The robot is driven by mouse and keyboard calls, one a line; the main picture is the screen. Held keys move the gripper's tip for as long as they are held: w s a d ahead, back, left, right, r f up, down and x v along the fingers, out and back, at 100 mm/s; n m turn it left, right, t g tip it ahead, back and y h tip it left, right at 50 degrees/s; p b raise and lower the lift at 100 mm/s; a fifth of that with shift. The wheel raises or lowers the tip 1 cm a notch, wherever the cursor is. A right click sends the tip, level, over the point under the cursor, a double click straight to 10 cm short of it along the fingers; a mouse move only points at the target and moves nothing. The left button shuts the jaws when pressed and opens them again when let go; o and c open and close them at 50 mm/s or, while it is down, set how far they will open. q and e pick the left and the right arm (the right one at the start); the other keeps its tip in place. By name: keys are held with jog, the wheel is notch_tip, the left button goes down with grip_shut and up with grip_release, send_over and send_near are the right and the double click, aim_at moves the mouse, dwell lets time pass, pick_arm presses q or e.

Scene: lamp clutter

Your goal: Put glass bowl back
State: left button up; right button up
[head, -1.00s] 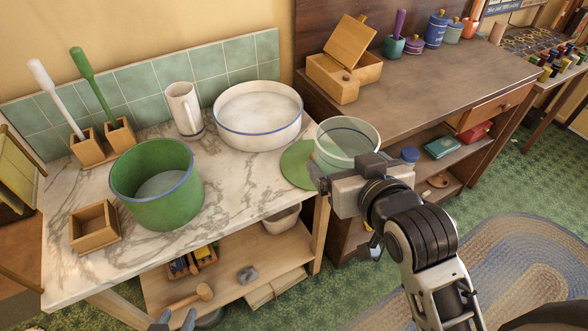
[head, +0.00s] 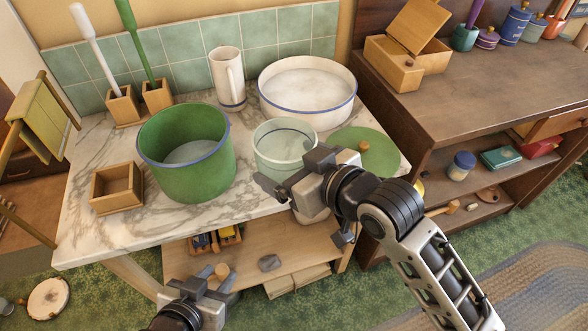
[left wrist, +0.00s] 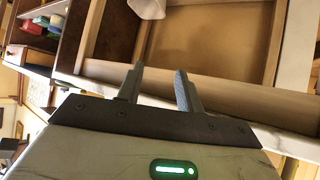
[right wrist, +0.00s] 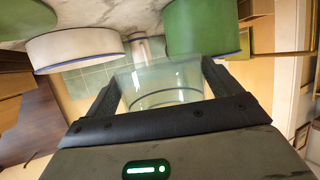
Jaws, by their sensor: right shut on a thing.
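The clear glass bowl (head: 284,142) with a thin dark band is upright at the front of the marble table, between the green pot (head: 186,160) and the green disc (head: 366,150). My right gripper (head: 290,172) is shut on its near side. In the right wrist view the glass bowl (right wrist: 160,85) sits between the two fingers. I cannot tell whether its base touches the marble. My left gripper (head: 208,278) is open and empty, low in front of the table; its parted fingers show in the left wrist view (left wrist: 158,88).
A white basin (head: 308,92) and a white pitcher (head: 227,80) stand behind the bowl. An empty wooden box (head: 117,188) is at the left. The lower shelf (head: 300,255) holds small items. A brown desk (head: 460,85) adjoins at the right.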

aim_at(294, 158)
jog(key=w+f, duration=0.3)
jog(key=w+f+b, duration=0.1)
jog(key=w+f, duration=0.2)
jog(key=w, duration=0.1)
jog(key=shift+d+f, duration=0.2)
jog(key=shift+w+f, duration=0.15)
jog(key=shift+f, duration=1.55)
jog(key=shift+f, duration=0.2)
jog(key=o, duration=1.3)
jog(key=shift+r, duration=0.1)
jog(key=v, duration=1.2)
jog(key=s+d+f+m+h, duration=0.2)
jog(key=s+d+f+h, duration=0.1)
jog(key=s+f, duration=0.2)
jog(key=s+d+f+m+h, duration=0.2)
jog(key=s+d+f+m, duration=0.1)
jog(key=s+f, duration=0.3)
notch_tip(294, 158, down, 2)
jog(key=shift+s+d+f+m+h, duration=0.2)
jog(key=shift+d+m+h, duration=0.1)
jog(key=shift+d+h, duration=0.1)
